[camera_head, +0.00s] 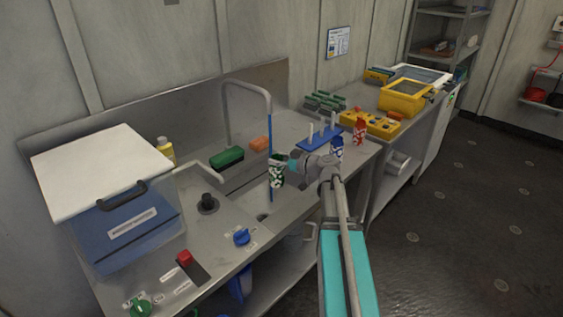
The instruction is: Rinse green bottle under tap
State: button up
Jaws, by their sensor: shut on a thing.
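The green bottle (277,173) has a green and white pattern and is held over the sink (258,203). My gripper (291,166) is shut on it from the right; the fingers are small and partly hidden here. The tap (246,84) is a tall grey arch behind the sink. A thin blue stream (270,143) runs down from its spout.
A blue rack (318,139) with white pegs, a blue-patterned bottle (338,149) and a red bottle (360,131) stand right of the sink. A green block (227,157) and an orange block (259,144) lie behind it. A lidded box (110,220) fills the left. A blue knob (241,237) is at the front.

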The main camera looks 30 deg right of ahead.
jog(key=w+d, duration=0.2)
jog(key=w, duration=0.9)
jog(key=shift+d, duration=0.2)
dwell(0.5)
jog(key=o, duration=0.3)
jog(key=c, duration=0.3)
dwell(0.7)
dwell(0.5)
jog(key=shift+s+a, duration=0.4)
jog(key=shift+s, duration=1.05)
jog(key=shift+s+a, duration=0.45)
jog(key=shift+s, duration=0.95)
jog(key=shift+s+a, duration=0.4)
jog(key=shift+s, duration=1.05)
